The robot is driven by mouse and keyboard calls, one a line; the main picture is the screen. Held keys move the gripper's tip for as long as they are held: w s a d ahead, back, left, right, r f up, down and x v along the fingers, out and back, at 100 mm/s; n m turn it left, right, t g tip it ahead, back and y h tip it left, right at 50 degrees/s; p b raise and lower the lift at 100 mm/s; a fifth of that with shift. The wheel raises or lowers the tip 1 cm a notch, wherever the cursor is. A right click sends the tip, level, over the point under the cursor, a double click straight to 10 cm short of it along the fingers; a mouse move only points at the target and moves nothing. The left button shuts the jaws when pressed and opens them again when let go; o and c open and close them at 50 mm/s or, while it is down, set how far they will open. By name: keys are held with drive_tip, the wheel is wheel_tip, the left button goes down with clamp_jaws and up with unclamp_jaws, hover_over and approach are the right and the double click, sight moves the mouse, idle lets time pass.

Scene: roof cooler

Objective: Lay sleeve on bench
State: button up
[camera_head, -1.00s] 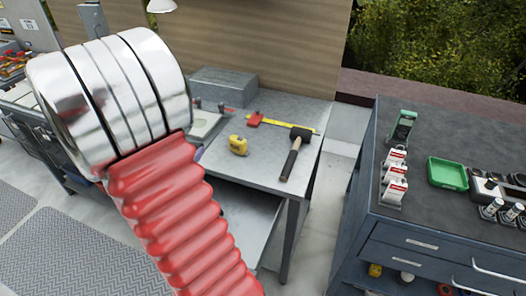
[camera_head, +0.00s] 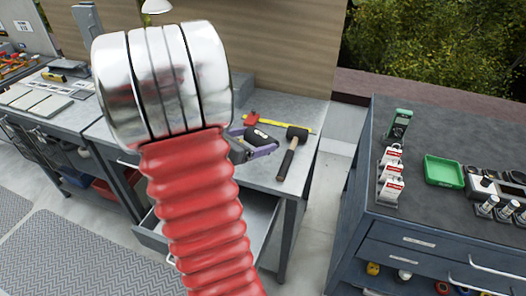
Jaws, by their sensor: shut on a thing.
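My gripper (camera_head: 254,144) shows partly from behind my arm, over the grey workbench (camera_head: 268,183). Its purple fingers are shut on a short dark piece (camera_head: 261,139), which looks like the sleeve. The sleeve's near end and the gripper's body are mostly hidden by my arm. The sleeve appears to be over the bench top; I cannot tell whether it touches it.
A mallet (camera_head: 291,151) lies to the right of the sleeve. A red item (camera_head: 252,118) and a yellow strip (camera_head: 292,126) lie behind. A dark cabinet (camera_head: 355,237) stands right, with a green tray (camera_head: 443,171). Bare bench top shows in front.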

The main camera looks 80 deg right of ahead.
hover_over(255, 170)
drive_tip(key=shift+f, duration=2.95)
drive_tip(key=shift+f, duration=2.05)
drive_tip(key=shift+f, duration=0.1)
drive_tip(key=o, duration=0.9)
